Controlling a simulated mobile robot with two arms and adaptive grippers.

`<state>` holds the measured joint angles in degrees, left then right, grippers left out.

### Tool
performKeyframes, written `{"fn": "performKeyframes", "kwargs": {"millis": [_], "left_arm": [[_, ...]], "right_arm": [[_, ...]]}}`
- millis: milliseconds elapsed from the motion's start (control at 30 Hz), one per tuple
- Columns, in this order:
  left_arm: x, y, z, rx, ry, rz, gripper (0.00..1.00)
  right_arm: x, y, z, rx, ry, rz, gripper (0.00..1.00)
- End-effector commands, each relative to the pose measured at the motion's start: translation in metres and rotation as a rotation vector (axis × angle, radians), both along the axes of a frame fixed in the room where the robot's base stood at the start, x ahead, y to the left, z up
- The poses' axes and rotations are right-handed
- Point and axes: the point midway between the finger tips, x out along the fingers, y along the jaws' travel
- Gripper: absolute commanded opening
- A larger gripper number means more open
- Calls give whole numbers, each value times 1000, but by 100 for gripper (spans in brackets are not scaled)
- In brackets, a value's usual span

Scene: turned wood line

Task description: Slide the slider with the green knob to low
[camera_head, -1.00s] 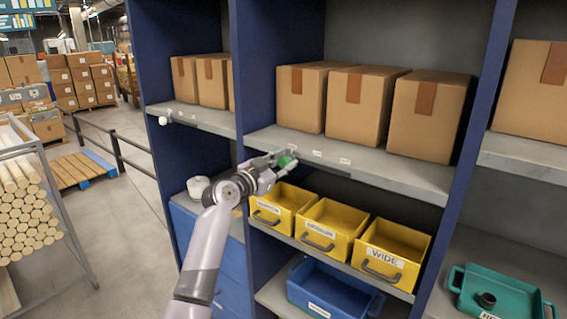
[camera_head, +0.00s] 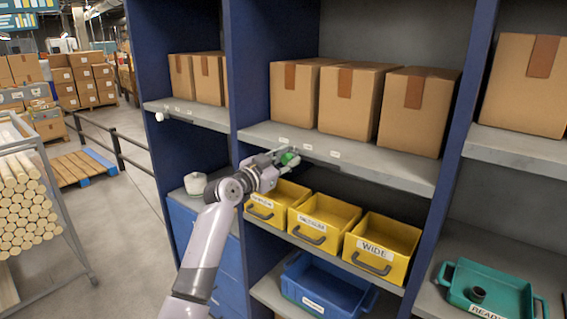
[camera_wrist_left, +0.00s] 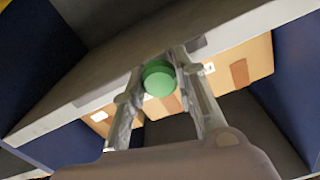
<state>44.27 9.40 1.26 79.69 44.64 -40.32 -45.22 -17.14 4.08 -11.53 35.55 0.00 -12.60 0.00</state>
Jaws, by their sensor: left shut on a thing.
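The green knob (camera_head: 288,159) sits at the front edge of the middle shelf, below the cardboard boxes. My left gripper (camera_head: 284,157) is shut on the green knob. In the left wrist view the round green knob (camera_wrist_left: 160,78) lies between the two fingers of my left gripper (camera_wrist_left: 166,82). The slider's track is mostly hidden behind the gripper. Small white labels (camera_head: 308,148) are on the shelf edge by the knob, too small to read. My right gripper is not in view.
Cardboard boxes (camera_head: 350,98) stand on the shelf (camera_head: 400,171) above the knob. Yellow bins (camera_head: 382,249), one marked WIDE, stand below it. A blue bin (camera_head: 325,285) is lower down, and a teal tray (camera_head: 490,290) is at the right. Blue uprights (camera_head: 247,65) flank the bay.

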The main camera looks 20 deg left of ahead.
Motion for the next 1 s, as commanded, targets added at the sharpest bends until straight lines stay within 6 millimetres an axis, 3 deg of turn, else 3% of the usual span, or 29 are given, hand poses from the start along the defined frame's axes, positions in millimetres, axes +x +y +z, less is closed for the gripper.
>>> {"fn": "performKeyframes", "kwargs": {"millis": [100, 267, 567, 600, 900, 1000], "left_arm": [[-6, -19, -4, 5, 12, -7, 0], [-11, -32, -2, 3, 7, -4, 0], [-12, -34, -3, 2, 7, -4, 0], [-12, -34, -3, 2, 7, -4, 27], [-12, -34, -2, 2, 6, -4, 47], [-12, -34, -2, 3, 5, -4, 47]], "right_arm": [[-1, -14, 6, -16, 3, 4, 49], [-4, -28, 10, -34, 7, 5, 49], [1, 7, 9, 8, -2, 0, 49], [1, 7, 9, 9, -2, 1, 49], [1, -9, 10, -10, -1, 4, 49], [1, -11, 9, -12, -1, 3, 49]]}}
